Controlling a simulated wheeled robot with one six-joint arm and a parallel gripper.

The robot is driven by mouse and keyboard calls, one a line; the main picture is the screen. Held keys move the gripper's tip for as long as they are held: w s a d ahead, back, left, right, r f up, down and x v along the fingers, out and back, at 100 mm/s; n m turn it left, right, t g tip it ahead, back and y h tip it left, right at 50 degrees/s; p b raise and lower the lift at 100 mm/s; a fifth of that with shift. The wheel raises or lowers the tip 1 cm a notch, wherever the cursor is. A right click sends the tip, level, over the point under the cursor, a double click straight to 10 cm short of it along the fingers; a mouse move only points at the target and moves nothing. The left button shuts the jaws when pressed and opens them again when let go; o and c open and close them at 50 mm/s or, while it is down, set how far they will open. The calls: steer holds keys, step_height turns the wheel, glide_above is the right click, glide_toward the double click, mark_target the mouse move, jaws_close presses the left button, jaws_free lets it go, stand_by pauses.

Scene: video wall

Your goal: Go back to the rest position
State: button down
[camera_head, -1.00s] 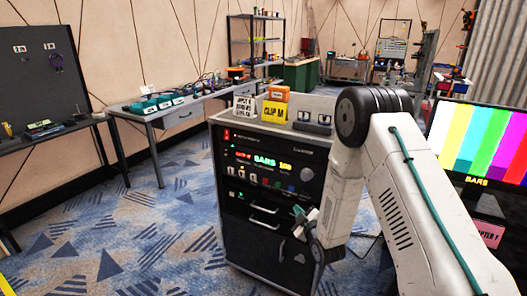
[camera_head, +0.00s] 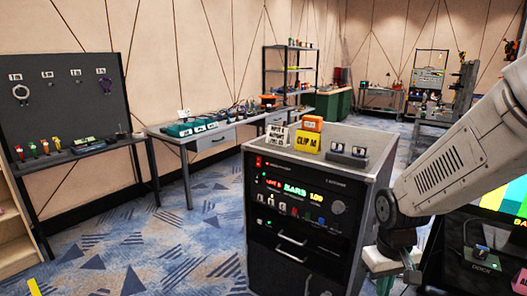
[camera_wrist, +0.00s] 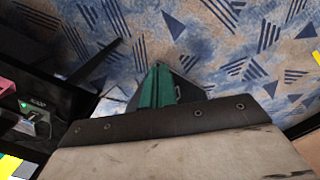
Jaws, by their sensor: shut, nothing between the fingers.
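My arm (camera_head: 465,155) reaches down along the right side of the head view, with its wrist low beside the rack cabinet (camera_head: 262,215). My gripper (camera_wrist: 157,85) shows in the wrist view as teal fingers closed together, with nothing between them, above the patterned carpet. In the head view only parts of the gripper show at the bottom edge, right of the cabinet.
A yellow "CLIP M" box (camera_head: 322,146), an orange box (camera_head: 312,123) and a sign card (camera_head: 277,136) stand on the cabinet. A color-bar screen (camera_head: 508,200) is at right. A pegboard (camera_head: 63,90) and workbench (camera_head: 217,138) are left.

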steer(key=s+r+m+t, duration=0.1)
steer(key=s+r, duration=1.5)
steer(key=s, duration=0.1)
steer(key=shift+r+m+t, duration=0.3)
steer(key=shift+r+m, duration=0.1)
steer(key=shift+s, duration=0.1)
